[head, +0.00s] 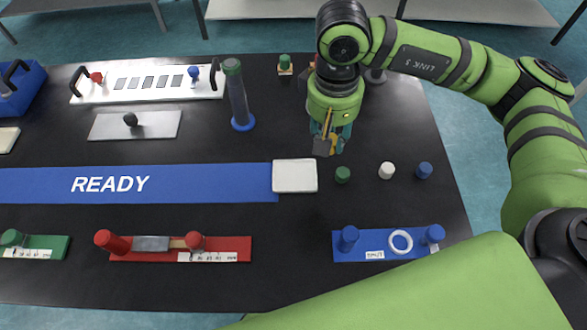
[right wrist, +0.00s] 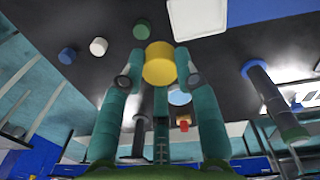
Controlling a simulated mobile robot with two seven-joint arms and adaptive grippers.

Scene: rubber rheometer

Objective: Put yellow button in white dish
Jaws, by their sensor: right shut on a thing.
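The yellow button (right wrist: 159,62) is between the fingertips of my right gripper (right wrist: 158,68), which is shut on it, in the right wrist view. In the head view my right gripper (head: 328,140) hangs over the table, above and to the right of the white dish, and its fingers mostly hide the button. The white dish (head: 295,176) is a shallow, empty square tray at the right end of the blue READY strip. It also shows at the top of the right wrist view (right wrist: 197,15). My left gripper is not in view.
Green (head: 343,174), white (head: 386,171) and blue (head: 424,170) buttons stand in a row right of the dish. A tall dark post on a blue base (head: 243,123) stands behind the dish. A blue fixture plate (head: 378,252) and a red one (head: 220,249) lie nearer.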

